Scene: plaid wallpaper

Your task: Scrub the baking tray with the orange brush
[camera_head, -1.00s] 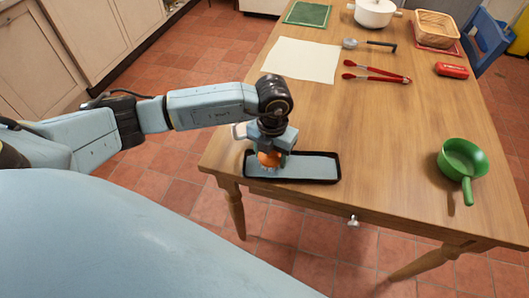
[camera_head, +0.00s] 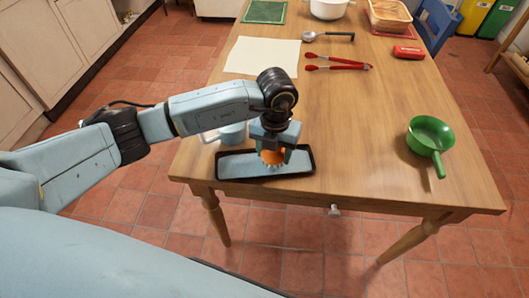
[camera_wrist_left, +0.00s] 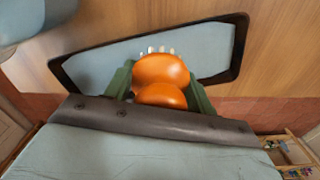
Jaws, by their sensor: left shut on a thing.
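The baking tray (camera_head: 236,166) is a shallow tray with a black rim and a grey-blue inside, lying near the front left edge of the table. It also shows in the left wrist view (camera_wrist_left: 100,62). My left gripper (camera_head: 274,152) is over the right half of the tray, shut on the orange brush (camera_wrist_left: 161,72). The brush (camera_head: 272,157) points down, and pale bristles show at its lower end. The bristles look at or very near the tray's surface; I cannot tell if they touch. My right gripper is out of view.
A pale cup (camera_head: 231,133) stands just behind the tray, partly hidden by my arm. A green pan (camera_head: 431,132) is at the right. A cream sheet (camera_head: 262,56), a ladle (camera_head: 328,36), red tongs (camera_head: 338,63) and a red block (camera_head: 408,52) lie farther back. The table's middle is clear.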

